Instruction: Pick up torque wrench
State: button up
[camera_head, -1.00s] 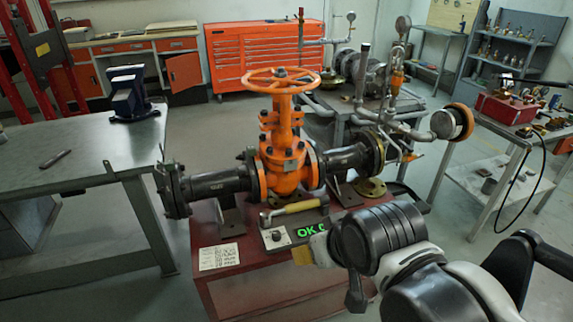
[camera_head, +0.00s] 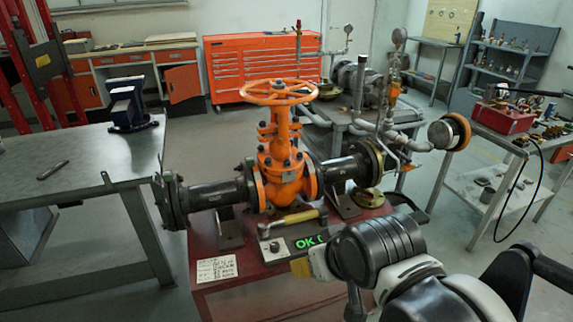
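A tool with a yellow handle (camera_head: 300,217), which looks like the torque wrench, lies across a small grey device at the front of the red bench (camera_head: 215,298). Its head end points left, below the orange gate valve (camera_head: 283,165). The device has a knob and a green "OK" display (camera_head: 307,242). My arm reaches in from the lower right, and its dark wrist section is just right of the display. My gripper's fingers do not show; the arm hides that area.
The valve's black pipes and flanges stand close behind the tool. A white label (camera_head: 216,268) is on the bench at the left. A grey table (camera_head: 70,200) with a vise (camera_head: 128,105) stands left. A metal cart (camera_head: 478,190) stands right.

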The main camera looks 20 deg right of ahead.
aim_at(264, 227)
jog(key=i+j+z, duration=0.2)
jog(key=z, duration=0.2)
jog(key=i+j+z, duration=0.15)
jog(key=j+z, duration=0.2)
jog(key=i+j+z, duration=0.1)
jog(key=j+z, duration=0.3)
jog(key=j, duration=0.15)
jog(key=i+j+z, duration=0.1)
jog(key=j+z, duration=0.65)
jog(key=k+j, duration=0.05)
jog(key=j, duration=0.05)
